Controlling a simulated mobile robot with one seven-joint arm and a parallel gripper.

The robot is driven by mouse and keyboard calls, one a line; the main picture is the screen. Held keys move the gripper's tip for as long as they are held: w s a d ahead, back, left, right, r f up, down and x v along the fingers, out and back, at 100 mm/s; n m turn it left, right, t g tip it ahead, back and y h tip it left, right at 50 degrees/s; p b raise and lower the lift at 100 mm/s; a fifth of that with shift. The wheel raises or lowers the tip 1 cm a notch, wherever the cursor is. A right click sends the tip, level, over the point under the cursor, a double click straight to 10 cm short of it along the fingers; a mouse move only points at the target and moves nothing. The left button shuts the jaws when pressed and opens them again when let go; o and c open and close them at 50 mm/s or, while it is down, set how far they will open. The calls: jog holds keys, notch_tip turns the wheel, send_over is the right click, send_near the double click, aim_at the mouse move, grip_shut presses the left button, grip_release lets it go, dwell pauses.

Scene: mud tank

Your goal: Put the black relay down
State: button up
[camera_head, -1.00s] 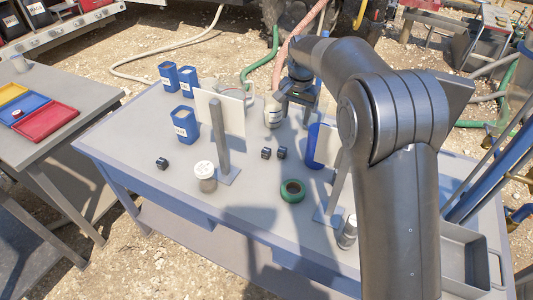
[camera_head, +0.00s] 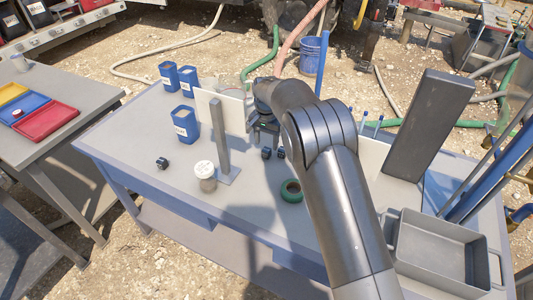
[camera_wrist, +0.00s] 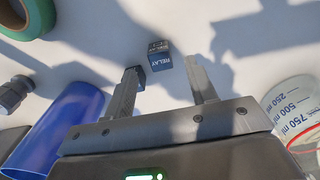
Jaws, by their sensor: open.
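Two small dark cubes, relays by their look, sit close together on the grey workbench (camera_head: 255,205) in the head view: the left one (camera_head: 266,153) and the right one (camera_head: 281,153), which is partly behind my arm. In the wrist view a black relay (camera_wrist: 158,52) with a blue face marked RELAY lies just beyond and between my fingertips. A second dark block (camera_wrist: 142,74) is mostly hidden behind the left finger. My gripper (camera_wrist: 162,68) is open, its fingers apart and nothing clamped. In the head view it (camera_head: 262,135) hangs behind the cubes.
A green tape roll (camera_head: 291,191), a lidded jar (camera_head: 205,172), an upright plate on a stand (camera_head: 222,140) and another dark piece (camera_head: 162,163) stand nearby. A blue cylinder (camera_wrist: 62,125) and a measuring jug (camera_wrist: 290,110) flank my gripper. A grey tray (camera_head: 440,255) is at right.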

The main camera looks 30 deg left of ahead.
aim_at(266, 149)
notch_tip(266, 149, down, 5)
jog(key=shift+r, duration=0.1)
grip_shut()
dwell(0.6)
notch_tip(266, 149, up, 28)
dwell(0.6)
